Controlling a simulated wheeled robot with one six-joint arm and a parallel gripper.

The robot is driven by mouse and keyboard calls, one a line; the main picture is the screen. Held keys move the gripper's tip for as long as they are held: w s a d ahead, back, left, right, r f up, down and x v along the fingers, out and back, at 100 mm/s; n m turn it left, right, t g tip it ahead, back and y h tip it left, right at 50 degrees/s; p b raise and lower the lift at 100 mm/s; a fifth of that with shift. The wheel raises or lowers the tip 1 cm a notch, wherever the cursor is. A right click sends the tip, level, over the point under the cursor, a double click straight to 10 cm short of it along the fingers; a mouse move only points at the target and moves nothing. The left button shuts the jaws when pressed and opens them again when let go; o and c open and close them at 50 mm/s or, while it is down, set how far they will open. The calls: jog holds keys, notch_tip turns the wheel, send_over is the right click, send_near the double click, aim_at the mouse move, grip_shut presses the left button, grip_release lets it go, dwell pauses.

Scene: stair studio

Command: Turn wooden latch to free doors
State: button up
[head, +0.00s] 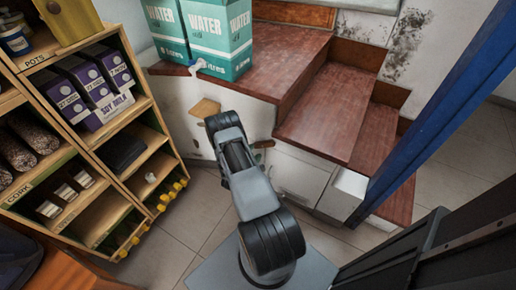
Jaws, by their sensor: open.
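The white doors (300,176) are low in the front of the cabinet under the wooden steps. A small brown piece (264,144), which looks like the wooden latch, shows just right of my arm at the doors' upper edge. It seems to lie roughly level, but it is too small to be sure. A pale tan wooden piece (205,108) sticks out from the cabinet front left of my arm. My arm rises in front of the cabinet and covers part of its front. My gripper cannot be made out; it seems hidden behind the arm.
Several teal and white water boxes (228,38) and a white nozzle (197,67) are on the wooden top. A wooden shelf rack (125,115) with cartons stands at left. A blue post (440,95) crosses the right side. Tiled floor (180,215) is clear between rack and cabinet.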

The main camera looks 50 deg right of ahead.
aim_at(258, 147)
jog(key=shift+x, duration=2.05)
jog(key=shift+c, duration=0.2)
jog(key=shift+b, duration=0.3)
jog(key=c, duration=0.9)
